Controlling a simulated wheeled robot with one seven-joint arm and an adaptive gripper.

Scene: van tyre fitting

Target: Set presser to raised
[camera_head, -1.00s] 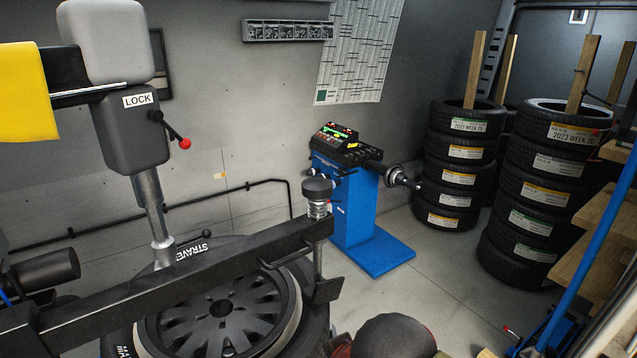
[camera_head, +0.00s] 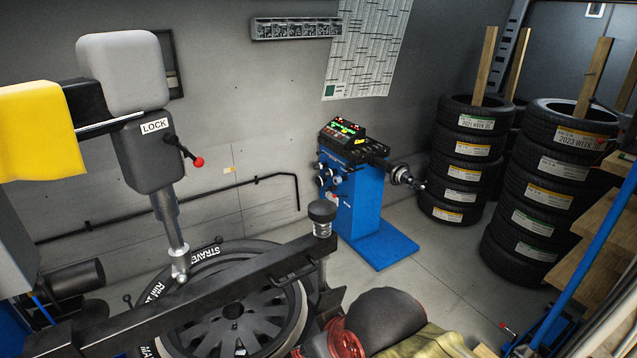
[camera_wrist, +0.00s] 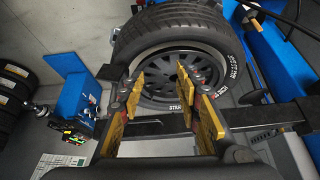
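The presser is most likely the long black bar (camera_head: 235,288) lying across the tyre machine, with a round black knob (camera_head: 322,210) on a spring at its far end; I cannot tell its set position for sure. Under it lies a black wheel with a tyre (camera_head: 225,315). In the wrist view the bar (camera_wrist: 262,116) crosses behind my fingers, and the wheel and tyre (camera_wrist: 180,28) show beyond it. My gripper (camera_wrist: 159,72) is open and empty, its two yellow-padded fingers apart over the bar. Whether it touches the bar is unclear.
A grey column head marked LOCK (camera_head: 150,150) with a red-tipped lever stands above the wheel at left. A blue balancer (camera_head: 362,205) stands by the back wall. Stacked tyres (camera_head: 465,160) stand at right. Bare floor (camera_head: 440,255) lies between.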

